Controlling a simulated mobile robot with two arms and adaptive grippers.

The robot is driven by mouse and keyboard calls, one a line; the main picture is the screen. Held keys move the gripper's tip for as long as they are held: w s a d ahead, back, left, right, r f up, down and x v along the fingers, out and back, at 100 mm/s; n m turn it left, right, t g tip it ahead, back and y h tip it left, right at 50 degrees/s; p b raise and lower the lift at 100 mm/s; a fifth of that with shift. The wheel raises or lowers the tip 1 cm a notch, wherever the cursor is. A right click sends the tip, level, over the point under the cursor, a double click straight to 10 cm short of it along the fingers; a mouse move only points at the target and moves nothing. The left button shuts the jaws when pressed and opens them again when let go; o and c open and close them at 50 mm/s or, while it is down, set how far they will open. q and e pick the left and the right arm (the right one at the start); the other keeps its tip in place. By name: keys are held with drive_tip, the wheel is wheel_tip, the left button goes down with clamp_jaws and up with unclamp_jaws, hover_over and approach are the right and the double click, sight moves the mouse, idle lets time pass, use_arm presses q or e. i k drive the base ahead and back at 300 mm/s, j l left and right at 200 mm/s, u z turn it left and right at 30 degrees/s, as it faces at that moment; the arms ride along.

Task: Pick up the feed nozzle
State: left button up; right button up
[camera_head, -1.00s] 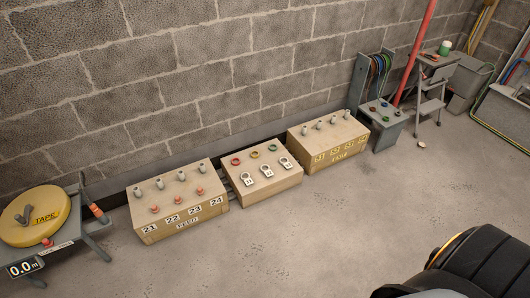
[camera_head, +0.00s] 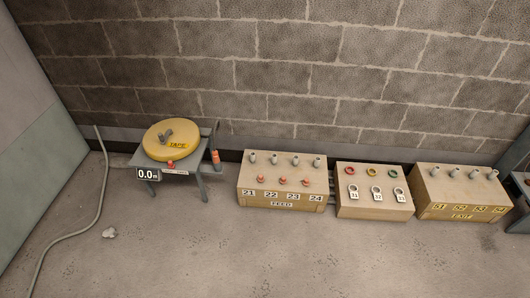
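A yellow round reel marked TAPE (camera_head: 172,139) sits on a small grey stand (camera_head: 186,172) left of centre, with a display (camera_head: 147,174) reading 0.0 m. A grey piece with an orange band (camera_head: 215,156) stands upright at the stand's right side; I cannot tell whether it is the feed nozzle. A small red knob (camera_head: 171,165) is at the stand's front. The FEED box (camera_head: 268,203), labelled 21 to 24, has several grey stubs (camera_head: 274,159) and three red-orange pieces (camera_head: 283,181) on top. Neither of my grippers is in view.
A middle box (camera_head: 375,211) carries three coloured rings and three padlock-like tags. The EXIT box (camera_head: 462,213) stands at the right. A pale hose (camera_head: 84,229) and a small crumpled white thing (camera_head: 109,233) lie at the left. The floor in front is clear.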

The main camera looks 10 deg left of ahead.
sight(214, 154)
drive_tip(key=i+l+u, duration=0.2)
drive_tip(key=i+l, duration=0.2)
drive_tip(key=i, duration=0.2)
drive_tip(key=i+l+u, duration=0.25)
drive_tip(key=i+l, duration=0.25)
drive_tip(key=i, duration=0.05)
